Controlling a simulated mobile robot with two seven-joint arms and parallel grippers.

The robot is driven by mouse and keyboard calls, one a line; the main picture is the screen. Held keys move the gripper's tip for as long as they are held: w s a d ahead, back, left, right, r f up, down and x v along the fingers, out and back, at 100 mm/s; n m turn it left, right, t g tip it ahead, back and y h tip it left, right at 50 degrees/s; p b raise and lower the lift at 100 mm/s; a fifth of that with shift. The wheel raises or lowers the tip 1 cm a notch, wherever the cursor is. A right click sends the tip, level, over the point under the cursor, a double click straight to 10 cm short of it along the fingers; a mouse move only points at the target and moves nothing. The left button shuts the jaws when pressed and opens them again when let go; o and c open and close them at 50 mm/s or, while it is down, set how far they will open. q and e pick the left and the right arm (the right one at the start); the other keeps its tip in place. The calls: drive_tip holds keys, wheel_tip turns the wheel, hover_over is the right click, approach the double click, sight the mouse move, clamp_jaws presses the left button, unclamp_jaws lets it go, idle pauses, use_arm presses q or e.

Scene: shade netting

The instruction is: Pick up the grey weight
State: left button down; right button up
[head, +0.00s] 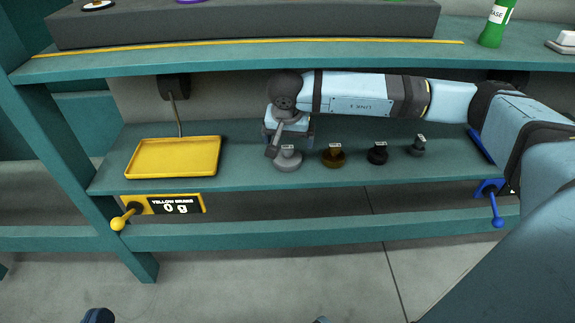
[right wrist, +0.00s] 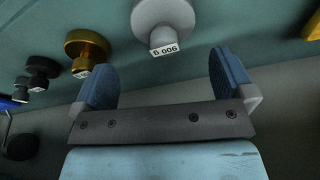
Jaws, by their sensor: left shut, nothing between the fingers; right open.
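A light grey weight (head: 288,160) with a small label on its knob stands at the left end of a row on the teal shelf (head: 250,178). A finger partly covers the weight's top left. My left gripper (head: 97,316) is only just in view at the bottom left edge, shut and empty.
To the right stand a brown-gold weight (head: 333,157), a black weight (head: 377,155) and a smaller dark grey weight (head: 418,148). A yellow tray (head: 175,157) is at left, above a "0 g" display (head: 175,206). An upper shelf (head: 250,58) overhangs my right arm.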

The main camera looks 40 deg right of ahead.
sight(288, 147)
drive_tip(key=shift+b+x, duration=0.3)
drive_tip(key=shift+x, duration=0.75)
drive_tip(key=shift+w+a+f+b, duration=0.1)
drive_tip(key=shift+f+b, duration=0.2)
drive_tip(key=shift+f, duration=0.1)
drive_tip(key=b+x, duration=0.2)
drive_tip(key=x, duration=0.1)
drive_tip(key=shift+w+f, duration=0.1)
drive_tip(key=shift+f, duration=0.45)
drive_tip(key=shift+r, duration=0.1)
drive_tip(key=c, duration=1.3)
use_arm(q)
drive_tip(key=shift+w+a+f+m, duration=0.35)
drive_tip(key=shift+w+f+m, duration=0.3)
drive_tip(key=shift+m, duration=0.25)
use_arm(e)
drive_tip(key=shift+c, duration=0.5)
use_arm(q)
drive_tip(key=shift+r, duration=0.15)
use_arm(e)
drive_tip(key=shift+r, duration=0.1)
